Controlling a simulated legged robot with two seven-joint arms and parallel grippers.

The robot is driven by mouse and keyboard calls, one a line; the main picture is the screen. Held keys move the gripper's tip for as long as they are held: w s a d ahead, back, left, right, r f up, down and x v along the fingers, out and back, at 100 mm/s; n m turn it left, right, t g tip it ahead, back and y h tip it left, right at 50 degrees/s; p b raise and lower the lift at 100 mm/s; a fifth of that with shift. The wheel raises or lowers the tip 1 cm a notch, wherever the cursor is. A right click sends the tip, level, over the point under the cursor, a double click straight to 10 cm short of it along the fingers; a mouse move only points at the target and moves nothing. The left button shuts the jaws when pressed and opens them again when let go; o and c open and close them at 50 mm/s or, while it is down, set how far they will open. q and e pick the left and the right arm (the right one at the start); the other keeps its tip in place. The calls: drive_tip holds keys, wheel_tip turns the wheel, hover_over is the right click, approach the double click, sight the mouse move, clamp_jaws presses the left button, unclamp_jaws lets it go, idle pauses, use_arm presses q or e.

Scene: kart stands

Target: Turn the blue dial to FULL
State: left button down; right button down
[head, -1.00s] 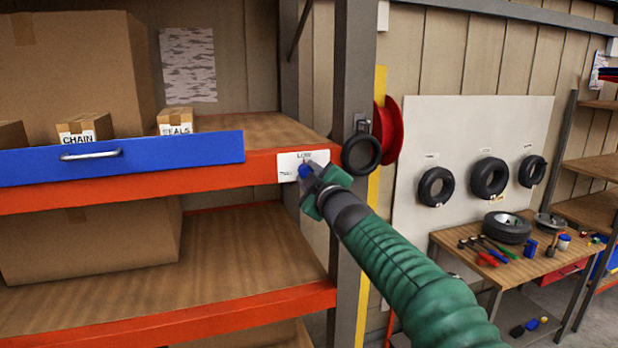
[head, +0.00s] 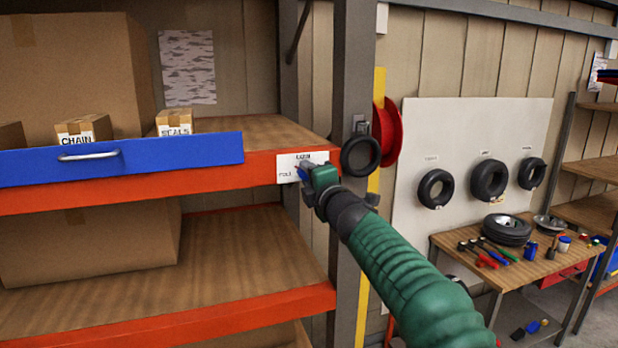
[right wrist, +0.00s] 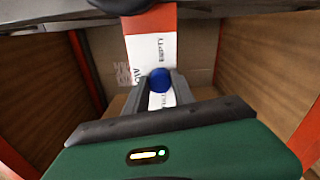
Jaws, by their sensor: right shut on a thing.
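The blue dial (right wrist: 159,80) sits on a white label plate (right wrist: 152,52) on the orange shelf beam. In the head view the plate (head: 290,165) shows at the beam's right end, with the dial (head: 303,172) mostly hidden by my gripper. My right gripper (head: 311,178) is at the plate, and in the right wrist view its two fingers (right wrist: 159,90) are shut on the dial, one on each side. The plate's lettering is partly covered, so the dial's setting cannot be read. My left gripper is not in view.
A grey post (head: 350,230) stands just right of the plate, with a black ring (head: 361,156) and a red reel (head: 387,132) near it. A blue drawer front (head: 190,152) is to the left. A workbench (head: 540,268) with tools stands at the right.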

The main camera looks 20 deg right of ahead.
drive_tip(key=shift+f+n, duration=0.45)
drive_tip(key=shift+n, duration=0.25)
drive_tip(key=c, duration=1.2)
unclamp_jaws()
drive_tip(key=shift+o, duration=0.7)
drive_tip(key=shift+a+r, duration=0.1)
drive_tip(key=shift+r, duration=0.1)
drive_tip(key=s+b, duration=0.4)
drive_tip(key=s, duration=1.2)
drive_tip(key=shift+s+d+f, duration=0.25)
drive_tip(key=shift+s+d, duration=0.05)
drive_tip(key=shift+d, duration=0.05)
drive_tip(key=shift+w, duration=0.1)
